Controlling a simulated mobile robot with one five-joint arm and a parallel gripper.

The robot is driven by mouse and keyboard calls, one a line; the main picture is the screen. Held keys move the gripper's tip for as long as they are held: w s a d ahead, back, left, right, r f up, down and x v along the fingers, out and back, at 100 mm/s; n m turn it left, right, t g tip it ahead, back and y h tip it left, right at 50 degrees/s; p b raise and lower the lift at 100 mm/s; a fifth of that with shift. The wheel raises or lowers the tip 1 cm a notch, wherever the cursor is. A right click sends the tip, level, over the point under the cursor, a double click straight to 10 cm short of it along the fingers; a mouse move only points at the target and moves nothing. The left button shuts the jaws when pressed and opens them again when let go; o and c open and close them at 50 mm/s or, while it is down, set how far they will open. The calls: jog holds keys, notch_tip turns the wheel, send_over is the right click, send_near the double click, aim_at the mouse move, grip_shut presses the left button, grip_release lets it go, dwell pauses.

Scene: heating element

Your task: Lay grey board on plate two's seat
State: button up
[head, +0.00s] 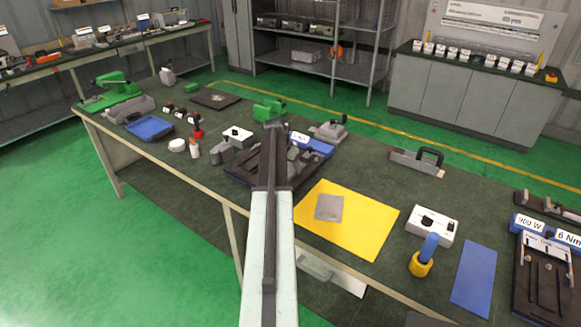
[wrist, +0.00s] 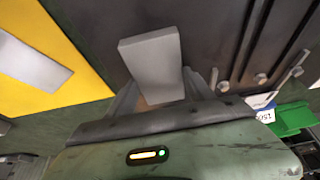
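My gripper (wrist: 160,85) is at the far end of my outstretched arm, over the dark plate in the middle of the bench. In the wrist view its two fingers close on the sides of a flat grey board (wrist: 152,58), which sticks out beyond them. In the head view my gripper (head: 272,122) is small, and the held board cannot be made out. The dark plate (head: 240,172) carries rods and a blue label; it also shows in the wrist view (wrist: 225,25). A second grey sheet (head: 329,208) lies on a yellow mat (head: 365,225), right of my arm.
A white box (head: 432,226), a blue and yellow tool (head: 424,256) and a blue mat (head: 474,277) are on the right. Another dark plate (head: 525,300), with 900 W and 6 Nm labels, is at far right. A blue tray (head: 149,127) is at left. Bench between mat and handled tool (head: 418,161) is clear.

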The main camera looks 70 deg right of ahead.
jog(key=o, duration=0.4)
jog(key=shift+r, duration=0.1)
jog(key=shift+r+p, duration=0.25)
jog(key=shift+p, duration=0.15)
jog(key=p+v, duration=1)
jog(key=v, duration=0.1)
jog(key=shift+a+r+p, duration=0.2)
jog(key=shift+r+p, duration=0.15)
jog(key=shift+p, duration=0.05)
